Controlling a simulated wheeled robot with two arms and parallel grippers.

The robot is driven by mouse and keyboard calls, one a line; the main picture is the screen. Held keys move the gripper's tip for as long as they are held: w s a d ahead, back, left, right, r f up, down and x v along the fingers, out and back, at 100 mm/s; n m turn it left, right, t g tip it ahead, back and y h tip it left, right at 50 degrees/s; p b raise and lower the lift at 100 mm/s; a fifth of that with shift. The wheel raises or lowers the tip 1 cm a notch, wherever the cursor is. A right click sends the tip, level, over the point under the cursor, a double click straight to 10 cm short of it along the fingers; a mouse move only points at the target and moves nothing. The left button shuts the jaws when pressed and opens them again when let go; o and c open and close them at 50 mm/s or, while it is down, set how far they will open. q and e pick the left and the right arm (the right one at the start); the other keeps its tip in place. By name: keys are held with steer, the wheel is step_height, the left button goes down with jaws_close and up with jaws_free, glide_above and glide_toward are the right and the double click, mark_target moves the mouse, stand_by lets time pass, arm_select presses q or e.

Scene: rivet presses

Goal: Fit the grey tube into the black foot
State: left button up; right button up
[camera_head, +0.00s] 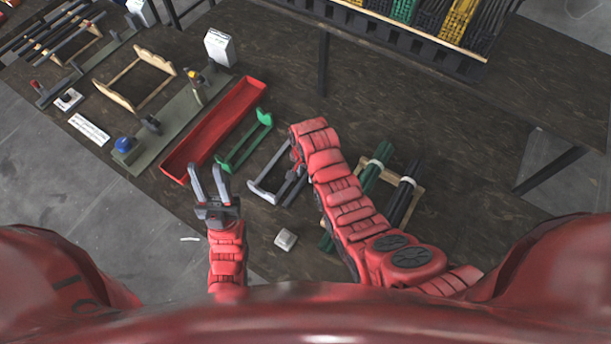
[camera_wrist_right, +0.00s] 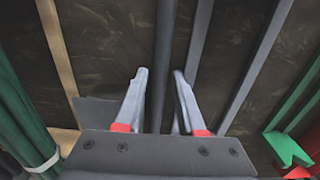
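A dark grey tube (camera_wrist_right: 164,50) runs lengthwise between the fingers of my right gripper (camera_wrist_right: 160,75) in the right wrist view. The fingers stand apart on either side of it, with gaps visible; I see no grip on it. In the head view, my right arm reaches over a grey holder (camera_head: 262,188) and hides much of the right gripper and tube. My left gripper (camera_head: 210,182) is open and empty, near the table's front edge. I cannot clearly identify the black foot; a dark flat piece (camera_wrist_right: 98,110) lies left of the fingers in the wrist view.
A green holder (camera_head: 243,143) and red tray (camera_head: 215,128) lie left of the grey holder. A press rail (camera_head: 178,118) lies farther left. Green tubes (camera_head: 372,170) and black tubes (camera_head: 402,198) lie right of my right arm. A small white block (camera_head: 285,239) sits near the front.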

jaws_close()
stand_by(0.3)
